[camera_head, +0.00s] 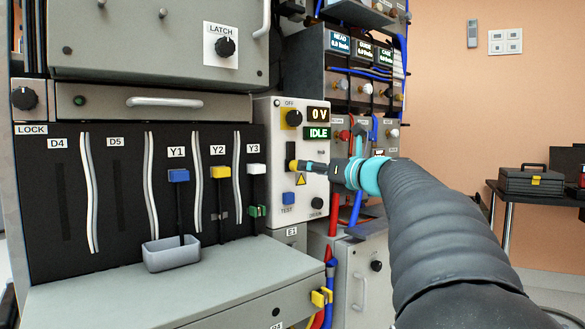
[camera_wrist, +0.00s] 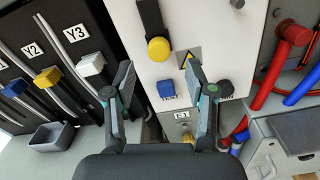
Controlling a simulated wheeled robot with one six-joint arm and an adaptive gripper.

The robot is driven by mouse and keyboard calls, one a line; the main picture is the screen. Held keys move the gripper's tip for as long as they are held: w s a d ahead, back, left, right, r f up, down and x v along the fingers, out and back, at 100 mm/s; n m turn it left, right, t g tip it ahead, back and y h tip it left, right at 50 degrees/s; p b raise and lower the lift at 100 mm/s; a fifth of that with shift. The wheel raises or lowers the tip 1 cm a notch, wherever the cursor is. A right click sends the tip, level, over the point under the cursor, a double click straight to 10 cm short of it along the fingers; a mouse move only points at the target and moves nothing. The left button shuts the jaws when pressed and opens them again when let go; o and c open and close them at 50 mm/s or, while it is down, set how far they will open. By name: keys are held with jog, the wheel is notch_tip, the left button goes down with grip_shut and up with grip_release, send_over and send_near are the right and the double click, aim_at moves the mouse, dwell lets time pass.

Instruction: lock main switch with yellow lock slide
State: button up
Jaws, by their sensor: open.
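The main switch (camera_head: 293,118) is a black knob on a yellow plate under an OFF mark, on the upper left of the white panel (camera_head: 262,112). Below it the yellow lock slide (camera_head: 292,165) is a round yellow knob at the lower end of a black upright slot. In the wrist view the yellow lock slide (camera_wrist: 159,49) lies ahead of and between my fingertips, which appear apart from it. My gripper (camera_head: 312,167), also in the wrist view (camera_wrist: 158,75), is open and empty in front of the panel. The main switch is out of the wrist view.
The panel displays (camera_head: 318,124) read 0 V and IDLE. A blue TEST button (camera_wrist: 166,88) sits below the slide. Red and blue hoses (camera_head: 356,207) run at the right.

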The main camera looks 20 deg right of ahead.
aim_at(294, 157)
jog(key=x, duration=0.6)
jog(key=shift+w+a, duration=0.1)
jog(key=shift+w, duration=0.15)
grip_shut()
